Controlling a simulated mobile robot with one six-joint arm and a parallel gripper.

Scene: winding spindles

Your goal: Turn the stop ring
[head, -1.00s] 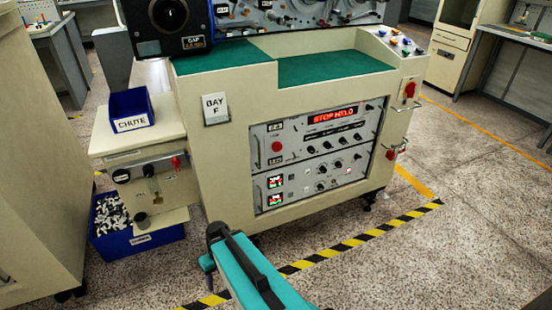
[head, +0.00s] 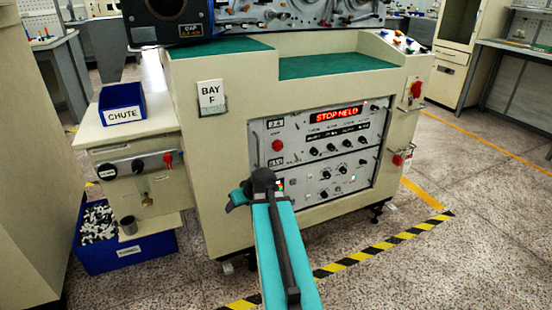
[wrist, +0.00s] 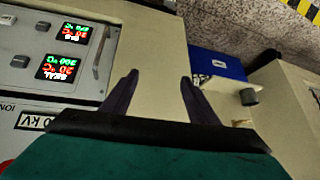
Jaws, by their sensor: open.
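The cream console marked BAY F has a front panel (head: 322,130) whose red display (head: 336,114) reads STOP HELD. I cannot tell for sure which part is the stop ring. Red round parts show on the panel's left (head: 277,145), on the side box (head: 168,159) and on the console's right end (head: 416,90). My gripper (head: 252,190) is in front of the panel's lower left and hides part of it. In the wrist view my gripper (wrist: 160,92) has two dark fingers wide apart with nothing between them. That view shows two lit readouts (wrist: 65,50) to their left.
A blue CHUTE bin (head: 122,104) sits on the side box at left. A blue bin of small parts (head: 125,250) is on the floor below it. A green worktop (head: 335,66) tops the console. Black and yellow floor tape (head: 385,245) runs in front. Speckled floor is open at right.

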